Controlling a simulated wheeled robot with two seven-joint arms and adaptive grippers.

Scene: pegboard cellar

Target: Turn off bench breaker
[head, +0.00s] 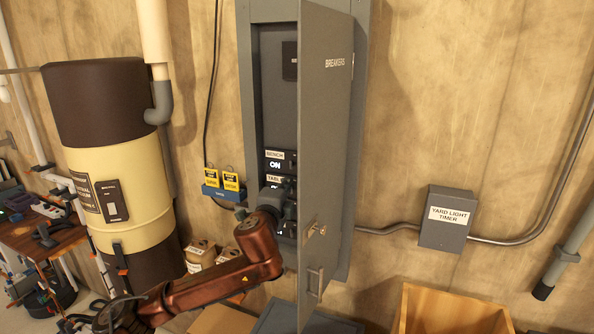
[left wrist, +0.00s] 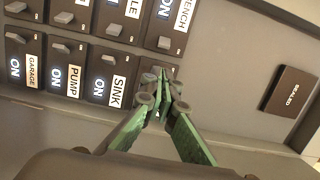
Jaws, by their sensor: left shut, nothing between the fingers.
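The bench breaker (head: 279,161) is the upper one in the left row of the open breaker panel (head: 277,105), and its label reads ON. In the left wrist view the bench breaker's switch lever (left wrist: 165,43) and lit ON show at the top. My left gripper (head: 280,205) is inside the panel, in front of the lower breakers. In the left wrist view its fingertips (left wrist: 160,98) are together and empty, over the breaker across from bench, just below the bench lever in the picture. They hide that breaker's label; I cannot tell whether they touch it. My right gripper is out of view.
The panel door (head: 327,130) stands open at the right of the gripper. Table, sink (left wrist: 108,80), pump (left wrist: 62,70) and garage (left wrist: 20,58) breakers are close by. A sealed cover (left wrist: 289,90) lies beyond. A yard light timer box (head: 447,218) hangs at right.

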